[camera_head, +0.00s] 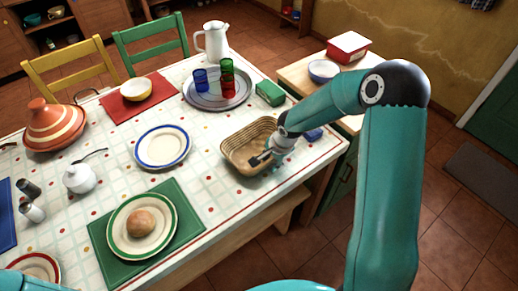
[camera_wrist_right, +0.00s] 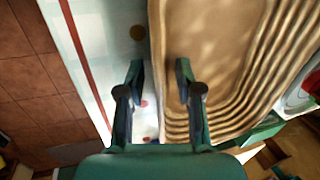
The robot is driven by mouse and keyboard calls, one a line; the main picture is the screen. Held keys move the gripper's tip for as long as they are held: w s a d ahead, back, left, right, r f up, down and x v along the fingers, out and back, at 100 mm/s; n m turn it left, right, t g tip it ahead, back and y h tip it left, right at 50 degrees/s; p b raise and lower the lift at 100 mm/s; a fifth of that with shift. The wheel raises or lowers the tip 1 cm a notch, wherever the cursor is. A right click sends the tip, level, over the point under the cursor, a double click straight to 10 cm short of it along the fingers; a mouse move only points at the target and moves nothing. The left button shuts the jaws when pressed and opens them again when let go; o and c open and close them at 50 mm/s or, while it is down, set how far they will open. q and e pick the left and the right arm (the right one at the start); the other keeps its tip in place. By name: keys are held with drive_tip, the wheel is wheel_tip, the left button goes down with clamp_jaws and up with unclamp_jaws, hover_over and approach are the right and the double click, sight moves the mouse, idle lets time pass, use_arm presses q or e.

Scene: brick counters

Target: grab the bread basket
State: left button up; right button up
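The bread basket (camera_head: 236,146) is an oval, tan, ribbed woven basket near the right edge of the dining table, and it looks empty. It also fills much of the right wrist view (camera_wrist_right: 222,40). My right gripper (camera_head: 264,158) is at the basket's near right side. In the right wrist view my right gripper (camera_wrist_right: 158,72) has its fingers apart, one over the basket's inside and one outside over the tablecloth. The basket's edge lies between them, with gaps showing. My left gripper is not in view.
A green box (camera_head: 270,93) and a round tray (camera_head: 216,103) with cups and a white pitcher (camera_head: 214,42) stand behind the basket. A blue-rimmed plate (camera_head: 162,146) is left of it. A side counter (camera_head: 300,76) holds a red box (camera_head: 348,46) and bowl.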

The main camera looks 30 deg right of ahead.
clamp_jaws()
drive_tip(key=shift+r, duration=0.15)
